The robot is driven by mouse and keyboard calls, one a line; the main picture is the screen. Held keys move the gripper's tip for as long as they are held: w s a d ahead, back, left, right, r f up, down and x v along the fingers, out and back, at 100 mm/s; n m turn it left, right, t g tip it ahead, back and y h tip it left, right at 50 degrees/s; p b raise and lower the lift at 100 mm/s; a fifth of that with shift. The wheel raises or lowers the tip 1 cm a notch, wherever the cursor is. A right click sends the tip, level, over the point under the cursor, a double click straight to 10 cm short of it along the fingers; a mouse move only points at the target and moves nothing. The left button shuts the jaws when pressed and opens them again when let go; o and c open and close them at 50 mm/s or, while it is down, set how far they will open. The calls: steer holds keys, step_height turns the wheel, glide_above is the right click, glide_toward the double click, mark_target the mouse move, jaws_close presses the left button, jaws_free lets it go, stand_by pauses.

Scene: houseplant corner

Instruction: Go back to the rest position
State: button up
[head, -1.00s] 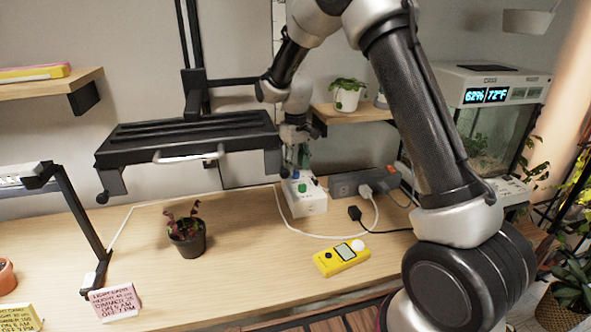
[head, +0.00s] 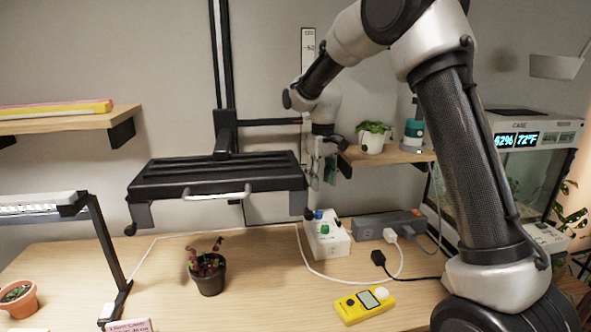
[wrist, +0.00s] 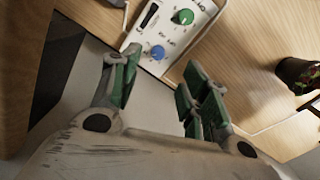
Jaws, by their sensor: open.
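My gripper (head: 322,172) hangs in the air above and behind the white control box, with its fingers pointing down. In the wrist view my gripper (wrist: 155,92) shows its green-padded fingers spread apart with nothing between them. The white control box (head: 327,240) stands on the bench and carries a blue knob and a green knob. In the wrist view the control box (wrist: 160,30) lies beyond the fingertips, apart from them.
A black lamp bar (head: 215,178) hangs just left of my gripper. A shelf (head: 385,154) with a potted plant is close on the right. A power strip (head: 385,224), a yellow meter (head: 364,305) and a dark plant pot (head: 209,277) stand on the bench (head: 260,295).

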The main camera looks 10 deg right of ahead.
steer(key=s+d+r+m+t, duration=0.1)
steer(key=s+d+r, duration=0.2)
steer(key=s, duration=0.8)
steer(key=s+d+r+m+t, duration=0.1)
steer(key=s+d+r, duration=0.3)
steer(key=s, duration=0.8)
steer(key=s+d+r+m+t, duration=0.2)
steer(key=s+d+r, duration=0.2)
steer(key=s+d, duration=0.3)
steer(key=shift+s+d+r+t, duration=0.25)
steer(key=shift+s+d+t, duration=0.1)
steer(key=shift+s, duration=2.25)
